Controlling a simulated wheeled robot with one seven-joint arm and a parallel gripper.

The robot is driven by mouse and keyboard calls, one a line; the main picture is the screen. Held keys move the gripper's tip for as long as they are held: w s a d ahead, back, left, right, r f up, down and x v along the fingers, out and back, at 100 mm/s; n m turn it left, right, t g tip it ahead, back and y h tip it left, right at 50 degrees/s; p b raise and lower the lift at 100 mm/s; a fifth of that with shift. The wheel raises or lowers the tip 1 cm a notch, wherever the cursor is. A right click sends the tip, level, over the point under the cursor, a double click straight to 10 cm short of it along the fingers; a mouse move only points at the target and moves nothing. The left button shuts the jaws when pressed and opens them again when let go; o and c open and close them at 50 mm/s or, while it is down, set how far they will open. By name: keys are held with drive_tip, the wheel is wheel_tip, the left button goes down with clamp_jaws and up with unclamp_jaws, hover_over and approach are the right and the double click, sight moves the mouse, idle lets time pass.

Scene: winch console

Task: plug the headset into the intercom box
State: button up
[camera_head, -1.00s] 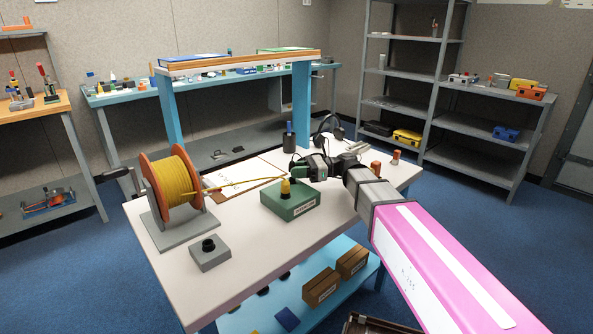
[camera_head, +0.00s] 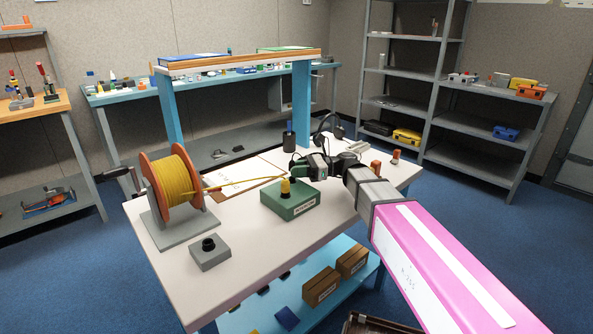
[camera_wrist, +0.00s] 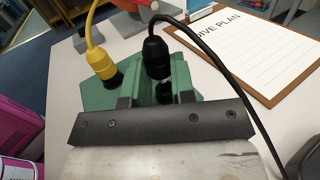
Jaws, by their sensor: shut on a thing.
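The green intercom box (camera_head: 290,207) stands on the white table. A yellow plug (camera_head: 285,187) with a yellow cable stands upright in it; it also shows in the wrist view (camera_wrist: 101,62). My gripper (camera_wrist: 160,98) is shut on the black headset plug (camera_wrist: 156,58), whose black cable loops off to the right. The plug is upright beside the yellow one, over the green box in the wrist view. My gripper hides its lower end, so I cannot tell whether it touches a socket. The black headset (camera_head: 328,130) stands at the back of the table.
An orange cable reel (camera_head: 158,192) with yellow cable stands at the left. A clipboard (camera_wrist: 275,62) lies behind the box. A grey box with a black knob (camera_head: 209,252) sits at the front left. A dark cup (camera_head: 289,142) stands behind.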

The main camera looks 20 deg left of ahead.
drive_tip(key=shift+f, duration=0.9)
drive_tip(key=o, duration=1)
wheel_tip(320, 180, up, 4)
drive_tip(key=shift+f, duration=0.15)
drive_tip(key=s+a+r, duration=0.1)
drive_tip(key=s+r, duration=0.1)
drive_tip(key=s, duration=0.1)
drive_tip(key=s+r, duration=0.3)
drive_tip(key=s, duration=0.1)
drive_tip(key=s+a+r, duration=0.1)
drive_tip(key=s+r, duration=0.1)
drive_tip(key=s, duration=0.2)
drive_tip(key=shift+s+a+r, duration=0.15)
drive_tip(key=shift+s+a, duration=0.05)
drive_tip(key=shift+a, duration=0.1)
